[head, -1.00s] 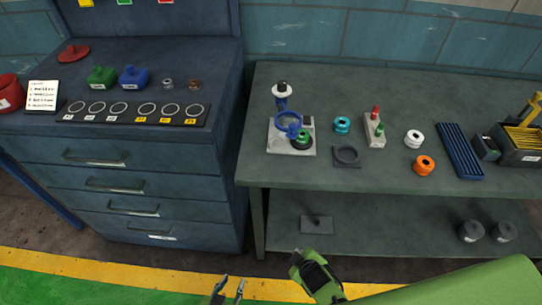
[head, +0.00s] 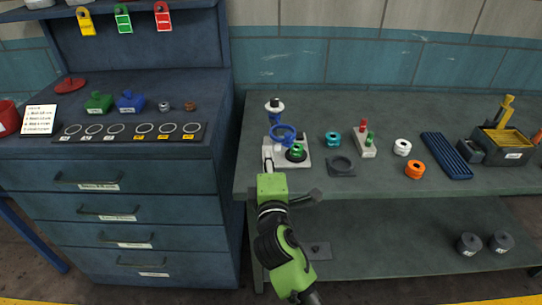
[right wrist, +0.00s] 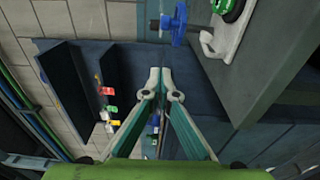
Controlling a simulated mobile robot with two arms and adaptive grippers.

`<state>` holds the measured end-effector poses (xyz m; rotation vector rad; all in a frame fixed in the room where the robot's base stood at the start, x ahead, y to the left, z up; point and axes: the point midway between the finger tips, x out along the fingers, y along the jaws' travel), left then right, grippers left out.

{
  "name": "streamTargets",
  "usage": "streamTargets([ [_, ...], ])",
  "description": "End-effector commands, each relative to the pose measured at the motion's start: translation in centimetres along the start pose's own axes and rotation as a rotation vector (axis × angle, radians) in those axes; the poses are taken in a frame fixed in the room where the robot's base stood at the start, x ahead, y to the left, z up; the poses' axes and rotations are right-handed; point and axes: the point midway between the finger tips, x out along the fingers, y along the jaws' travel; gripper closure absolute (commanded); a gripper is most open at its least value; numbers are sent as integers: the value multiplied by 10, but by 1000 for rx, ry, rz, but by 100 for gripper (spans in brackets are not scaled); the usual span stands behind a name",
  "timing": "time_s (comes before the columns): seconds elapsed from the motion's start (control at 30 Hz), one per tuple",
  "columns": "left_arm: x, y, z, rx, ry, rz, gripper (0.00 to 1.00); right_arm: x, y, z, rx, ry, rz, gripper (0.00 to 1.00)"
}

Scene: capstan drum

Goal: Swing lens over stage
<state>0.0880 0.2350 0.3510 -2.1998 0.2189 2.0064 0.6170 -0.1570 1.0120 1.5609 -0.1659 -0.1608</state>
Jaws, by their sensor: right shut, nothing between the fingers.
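A light base plate (head: 305,164) at the front left of the workbench carries a blue post with a white and black top (head: 274,105). A blue lens ring (head: 283,132) on the post sits behind and slightly left of the green and black round stage (head: 296,153). My right gripper (head: 267,152) is shut and empty at the left front edge of the plate, left of the stage; contact cannot be told. In the right wrist view its closed fingertips (right wrist: 160,73) are below the blue part (right wrist: 174,26), with the stage (right wrist: 231,8) at upper right. My left gripper is not in view.
A flat dark ring plate (head: 341,166), teal spool (head: 332,139), block with red and green pegs (head: 364,146) and white and orange spools (head: 414,170) stand to the right. A blue drawer cabinet (head: 140,165) stands left, across a narrow gap.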

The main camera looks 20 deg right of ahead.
Motion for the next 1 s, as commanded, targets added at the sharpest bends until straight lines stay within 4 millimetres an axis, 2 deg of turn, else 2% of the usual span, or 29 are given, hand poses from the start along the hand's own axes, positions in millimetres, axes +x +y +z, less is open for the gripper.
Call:
streamTargets([
  [0.1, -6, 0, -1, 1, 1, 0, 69, 25, 3, 0, -1, -1, 2, 100],
  [0.4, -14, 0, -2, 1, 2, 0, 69, 80, 1, 0, 2, 0, -1, 100],
  [0.5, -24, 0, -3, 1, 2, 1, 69, 71, 2, 19, 0, -1, -3, 100],
  [0.63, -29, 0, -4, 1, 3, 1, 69, 66, 0, 31, 2, 0, -3, 100],
  [1.0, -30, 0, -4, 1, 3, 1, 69, 63, -1, 38, 4, 1, -2, 100],
])
